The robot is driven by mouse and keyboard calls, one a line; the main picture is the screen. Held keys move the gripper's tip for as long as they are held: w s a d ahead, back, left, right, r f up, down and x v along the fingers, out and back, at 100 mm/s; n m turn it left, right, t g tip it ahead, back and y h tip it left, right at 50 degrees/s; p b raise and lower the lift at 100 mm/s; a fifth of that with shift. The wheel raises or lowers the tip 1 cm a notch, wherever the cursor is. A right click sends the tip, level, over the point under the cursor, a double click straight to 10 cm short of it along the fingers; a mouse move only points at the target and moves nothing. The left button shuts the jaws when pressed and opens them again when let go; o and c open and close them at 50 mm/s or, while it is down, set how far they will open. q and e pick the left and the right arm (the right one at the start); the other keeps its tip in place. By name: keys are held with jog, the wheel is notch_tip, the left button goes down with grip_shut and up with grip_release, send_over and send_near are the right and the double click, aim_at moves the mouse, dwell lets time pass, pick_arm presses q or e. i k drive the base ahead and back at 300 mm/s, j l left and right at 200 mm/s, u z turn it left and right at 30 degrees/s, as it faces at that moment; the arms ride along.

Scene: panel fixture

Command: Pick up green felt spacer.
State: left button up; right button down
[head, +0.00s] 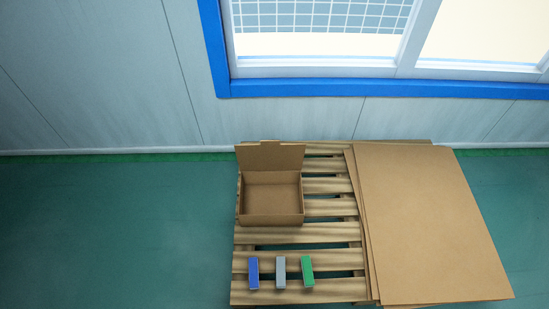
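The green felt spacer (307,270) is a small upright-looking green block on the slats near the front of the wooden pallet (325,233). It is the rightmost of three similar blocks in a row. A grey block (280,271) is just left of it, with a small gap between them. A blue block (253,272) is at the left end of the row. Neither of my grippers shows in the head view, so nothing is seen touching the spacer.
An open, empty cardboard box (271,219) stands at the pallet's back left, its lid flap raised. Flat cardboard sheets (428,222) cover the pallet's right side. A wall with a blue-framed window (345,88) is behind. The green floor (110,235) at left is clear.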

aim_at(305, 260)
jog(key=k+l, duration=0.25)
jog(key=k, duration=0.15)
jog(key=k+l, duration=0.25)
jog(key=k, duration=0.15)
jog(key=k+l, duration=0.25)
jog(key=k, duration=0.2)
